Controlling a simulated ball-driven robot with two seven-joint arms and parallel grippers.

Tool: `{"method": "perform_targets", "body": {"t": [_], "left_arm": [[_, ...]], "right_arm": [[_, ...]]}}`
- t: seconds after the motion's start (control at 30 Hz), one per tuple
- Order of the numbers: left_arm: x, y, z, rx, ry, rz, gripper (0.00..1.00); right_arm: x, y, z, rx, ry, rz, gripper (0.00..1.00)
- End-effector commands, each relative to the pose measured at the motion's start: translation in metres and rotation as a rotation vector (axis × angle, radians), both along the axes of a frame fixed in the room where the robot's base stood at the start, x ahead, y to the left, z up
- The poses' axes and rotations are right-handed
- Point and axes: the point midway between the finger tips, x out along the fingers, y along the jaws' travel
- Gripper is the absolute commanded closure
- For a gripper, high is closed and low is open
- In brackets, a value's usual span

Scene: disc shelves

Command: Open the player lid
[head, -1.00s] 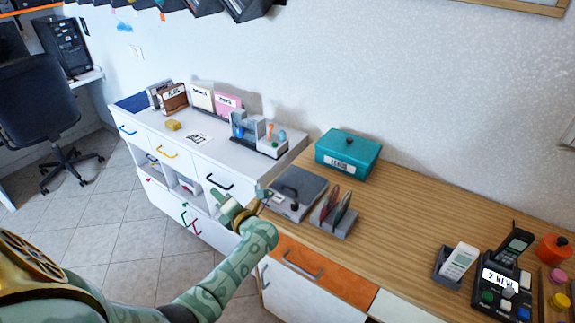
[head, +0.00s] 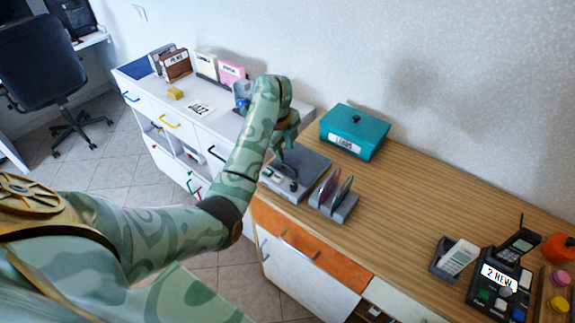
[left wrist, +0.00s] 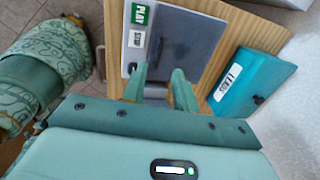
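The player (head: 311,165) is a grey box at the left end of the wooden counter, with its lid lying flat. In the left wrist view, the grey lid (left wrist: 187,40) shows beside the PLAY (left wrist: 143,14) and STOP (left wrist: 135,38) labels. My left gripper (head: 284,158) is over the player and partly hides it. In the left wrist view, the fingers of this gripper (left wrist: 159,78) stand apart, pointing at the lid's near edge. Whether they touch it is not clear. My right gripper is out of view.
A disc rack (head: 335,198) with discs stands close in front of the player. A teal lidded box (head: 354,132) is behind it. A phone and answering machine (head: 494,296) are at the right. The counter's middle is clear.

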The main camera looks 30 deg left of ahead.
Motion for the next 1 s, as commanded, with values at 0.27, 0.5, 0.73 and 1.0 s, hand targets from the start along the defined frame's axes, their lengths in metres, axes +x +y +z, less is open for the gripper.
{"method": "perform_targets", "body": {"t": [0.27, 0.5, 0.73, 1.0], "left_arm": [[0.01, 0.0, -0.054, 0.002, 0.002, -0.001, 0.71], [0.013, -0.001, -0.064, 0.003, -0.001, 0.0, 0.71], [0.013, -0.001, -0.063, 0.003, -0.001, 0.0, 0.79], [0.013, 0.0, -0.063, 0.003, 0.0, 0.0, 1.0]], "right_arm": [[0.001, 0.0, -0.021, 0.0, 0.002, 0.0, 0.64], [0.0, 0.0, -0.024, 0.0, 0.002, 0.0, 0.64], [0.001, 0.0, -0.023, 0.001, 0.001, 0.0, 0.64], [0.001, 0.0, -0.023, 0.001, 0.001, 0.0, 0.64]]}}
